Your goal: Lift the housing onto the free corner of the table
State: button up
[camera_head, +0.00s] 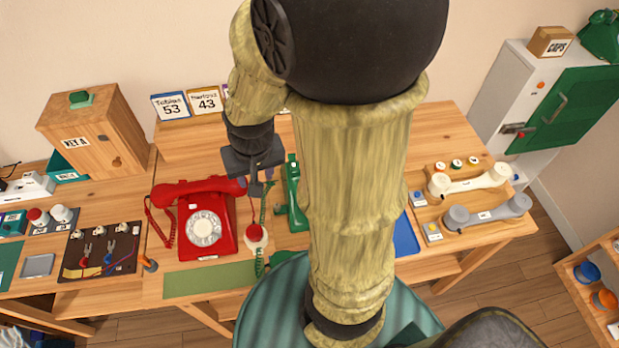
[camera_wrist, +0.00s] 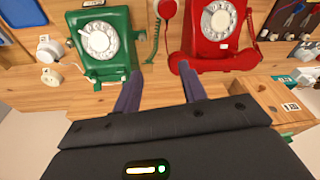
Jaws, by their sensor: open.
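A red dial phone (camera_head: 188,247) sits left of centre on the table (camera_head: 440,130) in the head view. It is at the upper right in the wrist view (camera_wrist: 232,53). A green dial phone (camera_wrist: 105,72) is at the upper left in the wrist view. In the head view it is mostly hidden behind my arm, with a green edge (camera_head: 293,200) showing. I cannot tell which one is the housing. My gripper (camera_head: 262,186) is open and empty above the table, between the two phones. Its fingers are apart in the wrist view (camera_wrist: 159,86).
A red handset part (camera_head: 256,240) and a green coiled cord (camera_head: 261,262) lie between the phones. A bare green mat (camera_head: 208,281) lies at the front left. Pale (camera_head: 470,184) and grey (camera_head: 485,213) handsets lie at the right. A wooden cabinet (camera_head: 92,125) stands back left.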

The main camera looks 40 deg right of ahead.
jog(key=w+d+r+m+g, duration=0.1)
jog(key=w+d+m, duration=0.2)
jog(key=d+m, duration=0.6)
jog(key=w+d+r+m+g+p, duration=0.1)
jog(key=w+d+m, duration=0.2)
jog(key=d+m, duration=0.7)
jog(key=shift+w+d+m, duration=0.25)
jog(key=shift+w+m, duration=0.1)
jog(key=shift+m, duration=0.25)
notch_tip(320, 180, down, 12)
jog(key=shift+f+p, duration=0.1)
jog(key=shift+p, duration=0.7)
jog(key=shift+s+a+f+p, duration=0.1)
jog(key=shift+f+p, duration=0.3)
jog(key=shift+f, duration=0.9)
jog(key=shift+s+f+p, duration=0.1)
jog(key=shift+f+p, duration=0.25)
jog(key=shift+f, duration=0.95)
